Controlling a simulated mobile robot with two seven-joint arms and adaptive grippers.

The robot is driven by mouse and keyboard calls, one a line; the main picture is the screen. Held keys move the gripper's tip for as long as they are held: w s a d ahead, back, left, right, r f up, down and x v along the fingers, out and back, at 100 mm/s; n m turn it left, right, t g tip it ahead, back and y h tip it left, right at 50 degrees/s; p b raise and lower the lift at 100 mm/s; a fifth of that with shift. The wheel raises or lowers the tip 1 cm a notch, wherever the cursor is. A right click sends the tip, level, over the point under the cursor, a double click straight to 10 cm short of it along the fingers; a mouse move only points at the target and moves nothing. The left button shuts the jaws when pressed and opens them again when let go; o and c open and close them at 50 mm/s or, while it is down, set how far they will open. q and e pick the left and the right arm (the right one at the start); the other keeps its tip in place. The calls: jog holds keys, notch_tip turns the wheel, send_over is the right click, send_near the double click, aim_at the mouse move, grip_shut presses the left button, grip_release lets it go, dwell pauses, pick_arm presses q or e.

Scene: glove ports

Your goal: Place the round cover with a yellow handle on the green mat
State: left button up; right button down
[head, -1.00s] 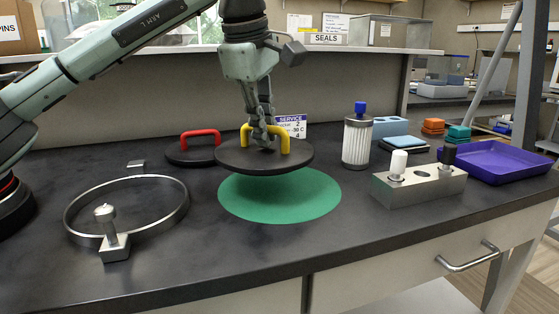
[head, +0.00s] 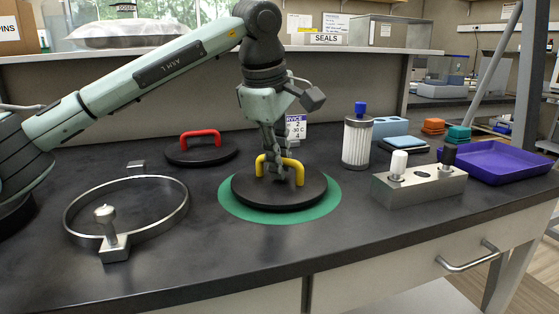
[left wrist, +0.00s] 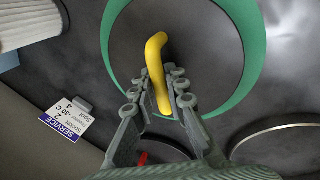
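The round black cover with a yellow handle (head: 252,194) is level over the green mat (head: 328,205), on it or very close above it. Green shows around its front and both sides. My left gripper (head: 273,172) points down at the yellow handle. In the left wrist view its two fingers (left wrist: 160,88) lie close on either side of the yellow handle (left wrist: 156,48) and appear shut on it. The cover's dark disc (left wrist: 205,60) is inside the green ring of the mat (left wrist: 251,60). My right gripper is in no view.
A cover with a red handle (head: 201,155) lies behind left. A metal ring clamp (head: 187,203) is at left. A filter cartridge (head: 357,140), a metal block (head: 420,187) and a purple tray (head: 505,163) stand at right. A service label (head: 296,127) stands behind. The counter front is clear.

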aim_at(270, 188)
pick_arm(q)
jog(key=o, duration=0.3)
jog(key=shift+r, duration=0.1)
jog(key=v, duration=1.2)
jog(key=shift+a, duration=0.1)
